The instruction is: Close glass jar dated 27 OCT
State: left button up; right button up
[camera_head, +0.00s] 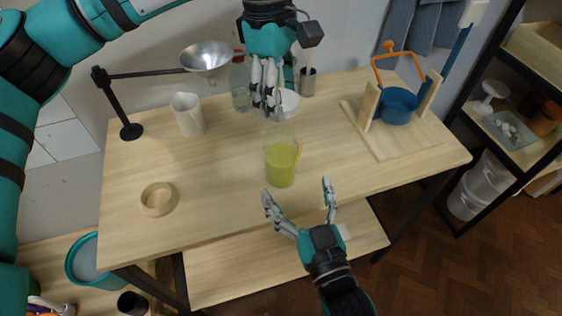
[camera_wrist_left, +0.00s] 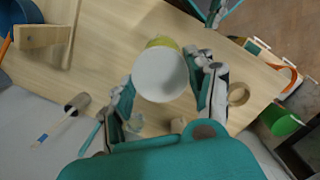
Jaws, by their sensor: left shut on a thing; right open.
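A clear glass jar (camera_head: 281,164) with yellow-green contents stands upright at the middle of the table. Its top looks uncovered, and I can read no date on it. My left gripper (camera_head: 268,100) is above and behind the jar, shut on a white round lid (camera_head: 289,103). In the left wrist view the lid (camera_wrist_left: 160,74) lies between the fingers and hides most of the jar (camera_wrist_left: 162,42). The lid is apart from the jar. My right gripper (camera_head: 298,193) is open and empty near the table's front edge, just in front of the jar.
A wooden ring (camera_head: 158,199) lies at the left. A white pitcher (camera_head: 187,115), a metal funnel (camera_head: 205,57) on a black stand and a clear bottle (camera_head: 240,88) are behind. A blue pot (camera_head: 397,106) hangs over a board at right. The table's left front is clear.

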pick_arm(q)
jog(key=shift+w, duration=0.1)
pick_arm(e)
jog(key=x, duration=1)
jog(key=shift+w+f, duration=0.1)
jog(key=shift+w, duration=0.05)
jog(key=c, duration=1.8)
pick_arm(q)
send_over(280, 127)
jog(key=s, duration=0.2)
jog(key=shift+s+f, duration=0.15)
jog(key=shift+f, duration=2.35)
jog(key=shift+f, duration=0.85)
jog(key=shift+f, duration=0.55)
